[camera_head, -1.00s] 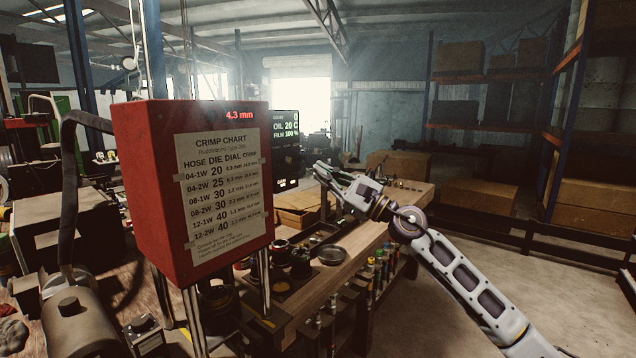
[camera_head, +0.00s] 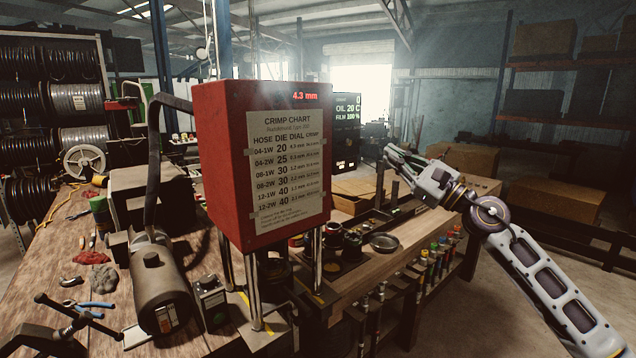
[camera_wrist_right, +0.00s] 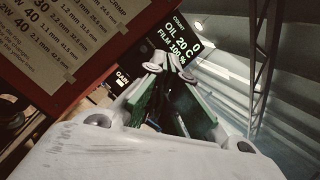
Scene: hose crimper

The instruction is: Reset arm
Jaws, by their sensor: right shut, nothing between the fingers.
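My right arm comes in from the lower right in the head view, and its gripper (camera_head: 392,156) is held above the back of the workbench, to the right of the red crimper. The right wrist view shows its fingers (camera_wrist_right: 155,66) meeting at the tips, with nothing between them. The red crimper box (camera_head: 222,165) bears a crimp chart (camera_head: 288,170) and a red 4.3 mm readout. A dark display (camera_head: 346,125) showing OIL 20 C and FILM 100 % stands behind the gripper. My left gripper does not show.
The wooden workbench (camera_head: 350,285) holds dies and a round dark dish (camera_head: 383,242). Coloured bottles (camera_head: 430,262) stand on a rack along its side. A motor (camera_head: 160,290) and hand tools lie on the left bench. Hose reels (camera_head: 40,100) stand at the far left.

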